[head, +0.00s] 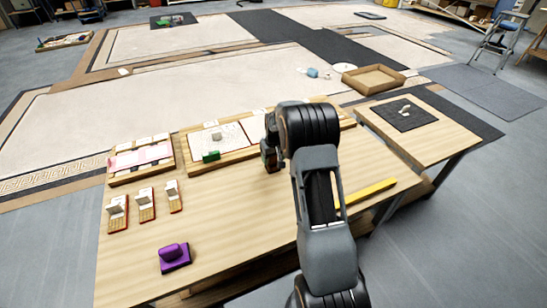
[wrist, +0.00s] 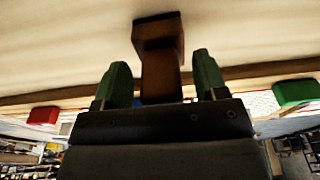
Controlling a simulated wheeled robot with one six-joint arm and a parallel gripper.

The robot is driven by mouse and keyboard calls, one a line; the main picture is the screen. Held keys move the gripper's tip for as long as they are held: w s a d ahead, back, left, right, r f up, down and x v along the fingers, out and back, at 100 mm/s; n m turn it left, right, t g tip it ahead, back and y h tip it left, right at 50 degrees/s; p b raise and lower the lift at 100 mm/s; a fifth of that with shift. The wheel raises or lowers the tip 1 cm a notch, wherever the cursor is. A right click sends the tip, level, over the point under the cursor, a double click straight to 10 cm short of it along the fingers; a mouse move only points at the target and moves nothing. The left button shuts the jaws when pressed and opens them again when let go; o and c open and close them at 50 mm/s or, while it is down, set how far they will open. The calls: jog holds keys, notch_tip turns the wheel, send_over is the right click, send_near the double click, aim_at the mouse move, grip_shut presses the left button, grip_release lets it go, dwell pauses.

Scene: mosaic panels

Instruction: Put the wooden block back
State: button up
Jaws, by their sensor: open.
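In the wrist view a brown wooden block (wrist: 161,72) with a darker, wider end shows at the middle. My gripper (wrist: 162,78) is open, with one green-tipped finger on each side of the block's narrower part. Small gaps seem to show between the fingers and the block, so I cannot tell any contact. In the head view my gripper (head: 268,152) is over the far side of the wooden table, near the right end of a framed panel (head: 236,131). The wooden block cannot be made out there, as my arm covers that spot.
A green block (head: 211,156) lies on the panel's near edge. A pink-and-white panel (head: 141,155), several small sample trays (head: 146,204) and a purple block (head: 174,256) are to the left. A yellow bar (head: 365,193) lies right of my arm. The front middle tabletop is clear.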

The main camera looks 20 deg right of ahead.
aim_at(275, 167)
jog(key=s+a+r+p, duration=0.2)
jog(key=s+r, duration=0.1)
jog(key=r, duration=0.6)
jog(key=s+a+r+p, duration=0.15)
jog(key=s+r, duration=0.25)
jog(key=r, duration=0.4)
jog(key=s+a+r, duration=0.1)
jog(key=s+a, duration=0.3)
jog(key=s, duration=0.6)
jog(key=s+a+r+t, duration=0.1)
jog(key=s+a, duration=0.3)
jog(key=s, duration=0.6)
jog(key=shift+s+r+t, duration=0.25)
jog(key=shift+s+t, duration=0.05)
